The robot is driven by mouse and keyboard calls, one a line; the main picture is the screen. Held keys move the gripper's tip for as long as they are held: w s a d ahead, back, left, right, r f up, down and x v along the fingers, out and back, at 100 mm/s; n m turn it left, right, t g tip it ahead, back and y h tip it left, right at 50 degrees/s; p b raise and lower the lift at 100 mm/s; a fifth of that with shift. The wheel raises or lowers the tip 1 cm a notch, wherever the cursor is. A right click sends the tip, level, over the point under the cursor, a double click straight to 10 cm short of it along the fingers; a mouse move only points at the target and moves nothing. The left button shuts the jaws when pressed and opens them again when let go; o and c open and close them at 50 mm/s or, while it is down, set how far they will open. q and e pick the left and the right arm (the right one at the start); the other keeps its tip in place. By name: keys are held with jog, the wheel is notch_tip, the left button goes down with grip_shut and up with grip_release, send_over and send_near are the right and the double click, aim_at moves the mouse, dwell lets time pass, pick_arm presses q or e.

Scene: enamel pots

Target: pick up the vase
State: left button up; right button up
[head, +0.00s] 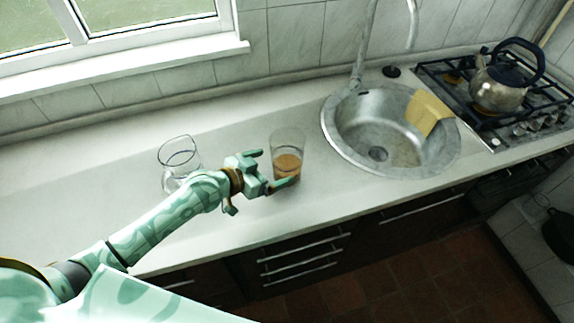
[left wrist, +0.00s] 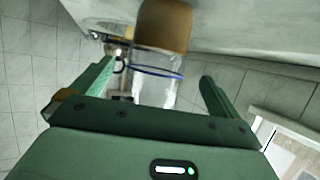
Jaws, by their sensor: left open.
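A clear glass vessel with brown contents in its lower part, seemingly the vase (head: 288,163), stands upright on the counter left of the sink. My left gripper (head: 269,169) is open just to its left, its fingers pointing toward it. In the left wrist view the vase's brown part (left wrist: 165,27) and clear walls show upside down beyond the open left gripper (left wrist: 158,75), with its rim between the finger directions. I cannot tell whether a finger touches the glass. My right gripper is not in view.
An empty clear glass (head: 179,153) stands behind my left forearm, partly hidden. A round metal sink (head: 342,150) with a yellow cloth (head: 427,110) is to the right. A kettle (head: 499,85) stands on the gas hob. The counter (head: 75,185) is clear at the far left.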

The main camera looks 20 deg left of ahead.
aim_at(275, 168)
pick_arm(q)
jog(key=b+x, duration=0.1)
jog(key=x, duration=0.3)
jog(key=shift+d+f, duration=0.2)
jog(key=shift+f, duration=0.1)
jog(key=shift+s, duration=0.1)
jog(key=c, duration=1.5)
jog(key=shift+r, duration=0.15)
jog(key=shift+r, duration=0.2)
